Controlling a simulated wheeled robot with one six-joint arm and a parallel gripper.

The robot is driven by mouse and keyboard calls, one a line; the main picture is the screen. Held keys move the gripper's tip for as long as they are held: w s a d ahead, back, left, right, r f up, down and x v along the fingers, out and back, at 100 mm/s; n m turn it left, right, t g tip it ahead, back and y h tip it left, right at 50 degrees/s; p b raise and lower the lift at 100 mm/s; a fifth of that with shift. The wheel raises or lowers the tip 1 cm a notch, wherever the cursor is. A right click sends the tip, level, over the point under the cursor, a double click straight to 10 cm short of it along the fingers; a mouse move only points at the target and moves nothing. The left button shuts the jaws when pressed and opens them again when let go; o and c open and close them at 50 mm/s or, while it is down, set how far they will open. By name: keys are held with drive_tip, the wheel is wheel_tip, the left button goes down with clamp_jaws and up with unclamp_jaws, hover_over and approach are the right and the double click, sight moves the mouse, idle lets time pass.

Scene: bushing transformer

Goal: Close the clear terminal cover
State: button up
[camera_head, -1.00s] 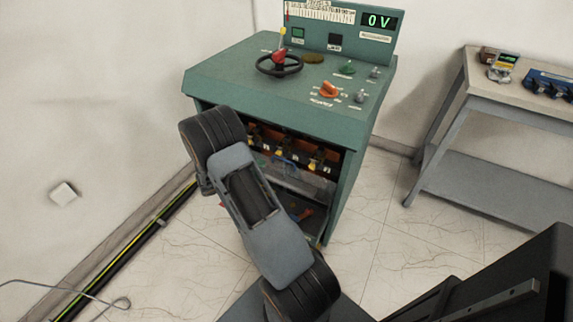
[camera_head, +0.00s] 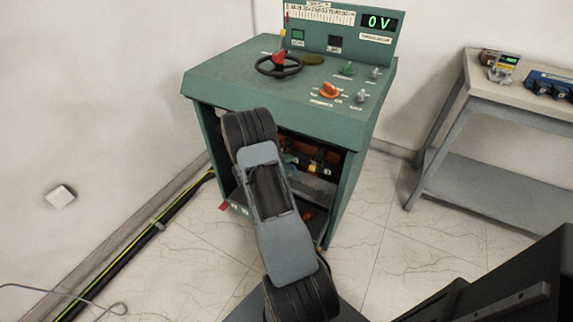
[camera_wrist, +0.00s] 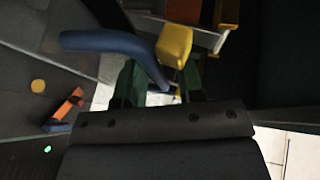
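The clear terminal cover (camera_head: 318,186) is a faint see-through panel low in the open front of the green cabinet; my arm hides part of it. A curved blue handle (camera_wrist: 115,44) crosses the upper left of the wrist view, and a bit of blue (camera_head: 292,168) shows beside my arm in the head view. My gripper (camera_wrist: 158,90) has two dark fingers standing apart, with the handle's lower end near the gap between them. I cannot tell whether they touch it. In the head view my gripper is hidden behind my arm.
A yellow block (camera_wrist: 174,46) is just beyond my fingers. An orange-and-blue part (camera_wrist: 66,108) lies at left. The green cabinet (camera_head: 230,85) has side walls around the opening. A grey bench (camera_head: 500,110) stands at right; the tiled floor between is clear.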

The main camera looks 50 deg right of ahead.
drive_tip(key=shift+c, duration=0.5)
clamp_jaws()
